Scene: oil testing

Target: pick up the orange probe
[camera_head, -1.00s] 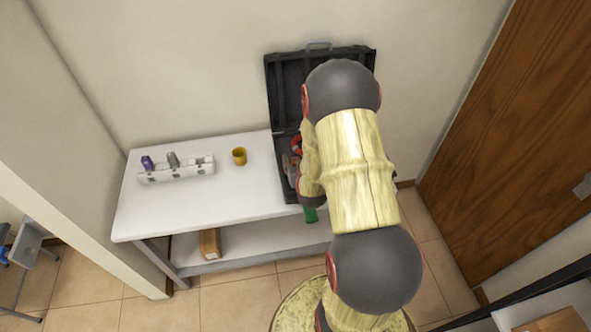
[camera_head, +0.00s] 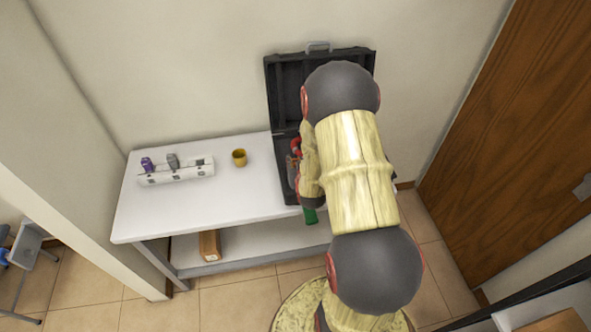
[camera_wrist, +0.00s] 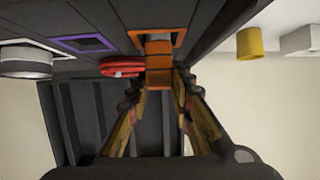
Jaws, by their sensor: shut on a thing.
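The orange probe (camera_wrist: 158,66) shows in the wrist view as a blocky orange piece beside an orange-outlined slot (camera_wrist: 178,38) in the black case (camera_wrist: 215,20). My gripper (camera_wrist: 158,82) has its two fingers on either side of the probe and is shut on it. The probe still overlaps the slot in this view, and I cannot tell how far it is out of it. In the head view the open case (camera_head: 287,75) stands on the right end of the table, and my arm hides the probe and the gripper.
On the white table (camera_head: 215,205) stand a yellow cup (camera_head: 239,158) and a white rack (camera_head: 190,173) with two bottles. The table's front middle is clear.

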